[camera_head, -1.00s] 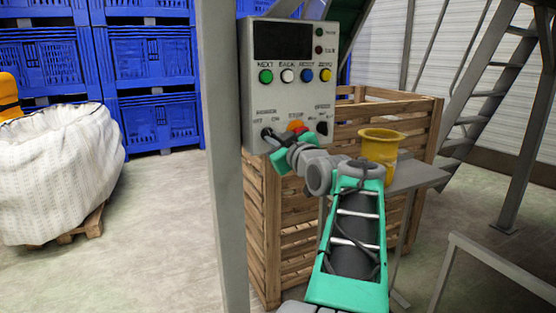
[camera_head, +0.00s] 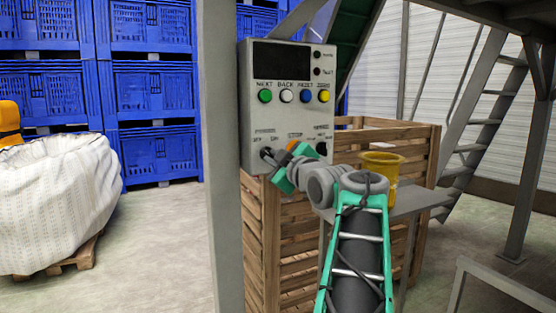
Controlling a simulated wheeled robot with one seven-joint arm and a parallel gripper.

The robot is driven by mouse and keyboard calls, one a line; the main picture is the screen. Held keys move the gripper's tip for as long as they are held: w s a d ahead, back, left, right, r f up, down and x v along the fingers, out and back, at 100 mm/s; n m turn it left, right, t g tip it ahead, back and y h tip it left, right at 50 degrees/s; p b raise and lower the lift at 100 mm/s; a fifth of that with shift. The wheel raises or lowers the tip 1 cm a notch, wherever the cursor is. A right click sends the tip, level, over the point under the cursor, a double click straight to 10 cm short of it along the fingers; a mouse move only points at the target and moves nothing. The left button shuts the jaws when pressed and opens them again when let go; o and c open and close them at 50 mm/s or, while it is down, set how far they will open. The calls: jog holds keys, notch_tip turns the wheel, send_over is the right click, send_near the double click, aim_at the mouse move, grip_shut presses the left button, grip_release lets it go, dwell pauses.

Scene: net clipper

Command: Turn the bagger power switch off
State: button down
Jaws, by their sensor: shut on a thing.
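The grey control panel (camera_head: 257,112) is mounted by a grey post in the middle of the head view. The power switch (camera_head: 265,153) is the dark knob at its lower left, under a label with OFF to the left and ON to the right. My gripper (camera_head: 269,157), with teal parts, reaches the panel from the lower right and is shut on this switch. The fingers and the wrist hide much of the knob, so its exact pointing direction is unclear.
An orange stop button (camera_head: 293,146) sits just right of my gripper, partly hidden, with another dark knob (camera_head: 322,149) beyond it. Several coloured buttons line the panel above. A wooden crate (camera_head: 270,235) and a yellow funnel (camera_head: 381,164) stand close behind my arm.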

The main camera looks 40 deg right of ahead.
jog(key=shift+d+f, duration=0.25)
jog(key=shift+f, duration=0.1)
jog(key=c, duration=1.8)
grip_release()
jog(key=shift+d, duration=0.1)
jog(key=o, duration=0.3)
jog(key=shift+a+r, duration=0.2)
jog(key=shift+s, duration=0.1)
jog(key=v, duration=0.7)
jog(key=shift+s+p, duration=0.3)
jog(key=shift+p, duration=0.1)
jog(key=shift+a, duration=0.15)
